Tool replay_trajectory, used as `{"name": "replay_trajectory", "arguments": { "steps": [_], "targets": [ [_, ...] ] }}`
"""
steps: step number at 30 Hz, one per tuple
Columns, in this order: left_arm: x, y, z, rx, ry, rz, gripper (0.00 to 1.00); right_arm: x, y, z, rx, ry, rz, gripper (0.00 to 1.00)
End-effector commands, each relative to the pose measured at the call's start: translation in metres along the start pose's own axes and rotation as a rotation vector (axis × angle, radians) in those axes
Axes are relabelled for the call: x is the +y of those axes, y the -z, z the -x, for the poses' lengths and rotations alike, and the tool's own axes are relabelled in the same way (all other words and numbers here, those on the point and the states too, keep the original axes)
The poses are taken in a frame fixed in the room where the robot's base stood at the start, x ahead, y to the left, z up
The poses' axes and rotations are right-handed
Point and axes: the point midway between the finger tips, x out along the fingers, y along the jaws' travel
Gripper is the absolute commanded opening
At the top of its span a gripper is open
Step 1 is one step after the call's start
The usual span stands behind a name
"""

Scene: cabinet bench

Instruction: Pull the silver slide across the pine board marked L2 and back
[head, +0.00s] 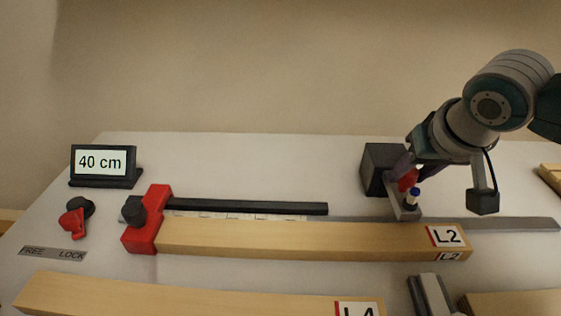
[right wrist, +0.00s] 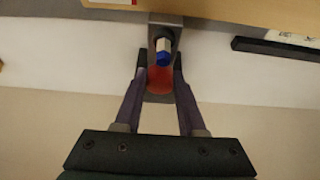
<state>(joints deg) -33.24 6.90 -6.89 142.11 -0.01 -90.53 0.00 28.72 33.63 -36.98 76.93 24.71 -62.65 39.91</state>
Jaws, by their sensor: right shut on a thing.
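The pine board marked L2 (head: 300,239) lies across the bench with its left end at the red stop block (head: 147,222). The silver slide (head: 404,211) sits at the board's back edge, toward its right end. It carries a red grip (head: 409,179) and a white marker with a blue top (head: 412,195). My right gripper (head: 407,176) is shut on the red grip. In the right wrist view the fingers hold the red grip (right wrist: 160,80) from both sides, behind the marker (right wrist: 163,52). My left gripper is not in view.
A grey rail (head: 510,224) runs behind the board, with a black bar (head: 250,207) on the left and a dark block (head: 380,170) behind the slide. A display (head: 103,163) reads 40 cm. A red lever (head: 73,222) is above a FREE/LOCK label (head: 53,254). Board L4 (head: 200,297) lies in front.

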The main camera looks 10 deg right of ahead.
Motion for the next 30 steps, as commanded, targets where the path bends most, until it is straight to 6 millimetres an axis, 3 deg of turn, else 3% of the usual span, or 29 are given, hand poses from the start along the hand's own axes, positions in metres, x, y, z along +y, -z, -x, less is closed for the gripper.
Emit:
{"name": "replay_trajectory", "arguments": {
  "steps": [30],
  "targets": [
    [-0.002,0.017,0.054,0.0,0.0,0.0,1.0,0.0,-0.048,0.028,-0.004,0.0,0.0,0.08]
  ]
}}
